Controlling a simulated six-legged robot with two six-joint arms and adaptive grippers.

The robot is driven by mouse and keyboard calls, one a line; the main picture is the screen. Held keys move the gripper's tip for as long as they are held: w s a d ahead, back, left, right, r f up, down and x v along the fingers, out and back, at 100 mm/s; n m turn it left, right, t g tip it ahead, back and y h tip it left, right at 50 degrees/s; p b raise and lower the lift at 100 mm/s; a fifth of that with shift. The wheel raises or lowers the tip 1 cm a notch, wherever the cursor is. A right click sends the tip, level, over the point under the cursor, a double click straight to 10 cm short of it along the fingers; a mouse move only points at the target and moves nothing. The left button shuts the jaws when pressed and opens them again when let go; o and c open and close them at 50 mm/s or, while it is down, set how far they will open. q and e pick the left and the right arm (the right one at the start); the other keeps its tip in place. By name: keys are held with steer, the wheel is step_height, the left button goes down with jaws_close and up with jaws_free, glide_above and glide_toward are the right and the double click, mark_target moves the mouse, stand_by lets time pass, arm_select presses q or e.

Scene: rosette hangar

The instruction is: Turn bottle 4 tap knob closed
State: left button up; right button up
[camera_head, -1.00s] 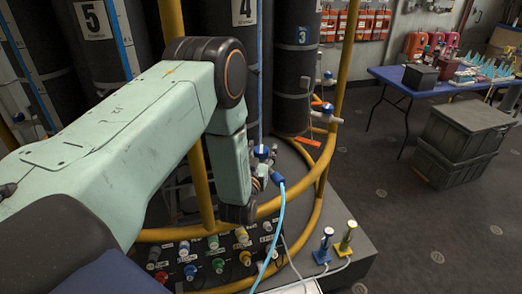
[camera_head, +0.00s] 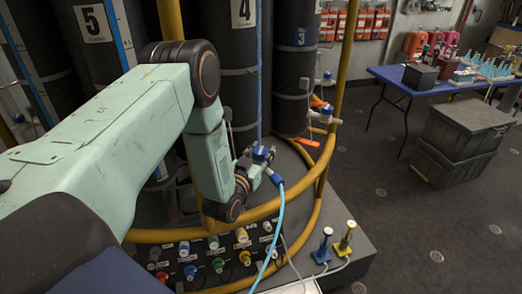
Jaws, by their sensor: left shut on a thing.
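Bottle 4 (camera_head: 236,60) is a tall dark cylinder with a white "4" label (camera_head: 243,12) near the top centre. Its tap (camera_head: 277,178) is low in front of it, with blue parts and a light blue hose running down. The blue tap knob (camera_head: 262,154) shows at the tip of my left gripper (camera_head: 258,166). My left arm comes in from the left and bends down to it. The gripper is shut on the knob; its fingers are small and partly hidden by the wrist. My right gripper is out of view.
Yellow rails (camera_head: 290,203) curve in front of and around the bottles. A panel of coloured knobs (camera_head: 215,258) lies below the wrist. Bottle 3 (camera_head: 293,90) stands to the right with its own tap (camera_head: 322,113). A blue table (camera_head: 388,76) and dark crates (camera_head: 462,140) stand at right.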

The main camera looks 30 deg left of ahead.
arm_select(q)
steer(key=shift+r+m+h+p, duration=0.15)
steer(key=shift+m+h, duration=0.35)
steer(key=shift+h, duration=0.3)
steer(key=shift+r+m+h+p, duration=0.15)
steer(key=shift+m+h, duration=0.35)
steer(key=shift+h, duration=0.3)
steer(key=shift+f, duration=0.1)
steer(key=shift+w, duration=0.1)
steer(key=o, duration=0.8)
steer(key=shift+c, duration=0.2)
steer(key=o, duration=0.4)
steer(key=shift+s, duration=0.25)
steer(key=shift+w+f, duration=0.1)
steer(key=s, duration=1.2)
steer(key=shift+a, duration=0.15)
